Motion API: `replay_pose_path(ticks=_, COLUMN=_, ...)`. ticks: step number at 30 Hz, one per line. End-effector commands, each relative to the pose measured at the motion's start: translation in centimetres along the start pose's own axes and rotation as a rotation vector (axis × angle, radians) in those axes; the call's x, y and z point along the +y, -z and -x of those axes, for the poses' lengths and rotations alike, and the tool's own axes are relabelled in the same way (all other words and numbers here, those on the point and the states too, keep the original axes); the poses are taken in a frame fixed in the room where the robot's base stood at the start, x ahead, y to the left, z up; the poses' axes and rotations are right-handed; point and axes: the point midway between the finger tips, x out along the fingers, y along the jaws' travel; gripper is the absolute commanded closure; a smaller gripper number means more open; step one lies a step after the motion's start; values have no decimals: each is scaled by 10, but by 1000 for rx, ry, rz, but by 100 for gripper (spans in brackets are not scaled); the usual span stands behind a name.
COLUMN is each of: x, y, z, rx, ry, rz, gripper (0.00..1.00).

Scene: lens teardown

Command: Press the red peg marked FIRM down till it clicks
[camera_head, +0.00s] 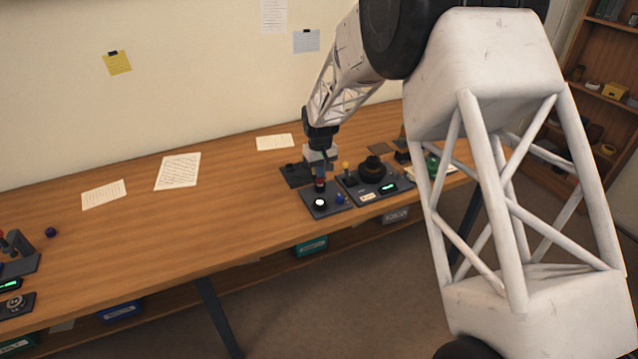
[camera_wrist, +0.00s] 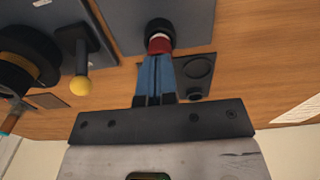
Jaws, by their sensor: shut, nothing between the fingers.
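The red peg (camera_wrist: 159,44) stands in a black collar on a dark grey plate (camera_wrist: 192,22) in the wrist view. I cannot read a FIRM marking on it. In the head view the same plate (camera_head: 331,209) lies on the bench, with a white knob (camera_head: 320,202) and a blue knob (camera_head: 340,198). My gripper (camera_wrist: 157,60) is shut and empty, its blue fingers together and pointing at the red peg's top. The tips look at or very near the peg; I cannot tell whether they touch. In the head view my gripper (camera_head: 320,174) is above the plate's back part.
A yellow knob (camera_wrist: 80,86) on a dark stem stands beside the plate, near a round black part (camera_head: 372,170) on a unit with a green display (camera_head: 389,188). A dark tray (camera_head: 294,175) lies behind left. The bench's middle is clear apart from papers (camera_head: 178,171).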

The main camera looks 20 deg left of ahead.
Motion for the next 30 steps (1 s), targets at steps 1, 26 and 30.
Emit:
replay_pose_path(ticks=1, x=0, y=0, z=0, rx=0, ry=0, rz=0, gripper=100)
replay_pose_path(ticks=26, x=0, y=0, z=-8, rx=0, ry=0, rz=0, gripper=100)
replay_pose_path(ticks=30, x=0, y=0, z=-8, rx=0, ry=0, rz=0, gripper=100)
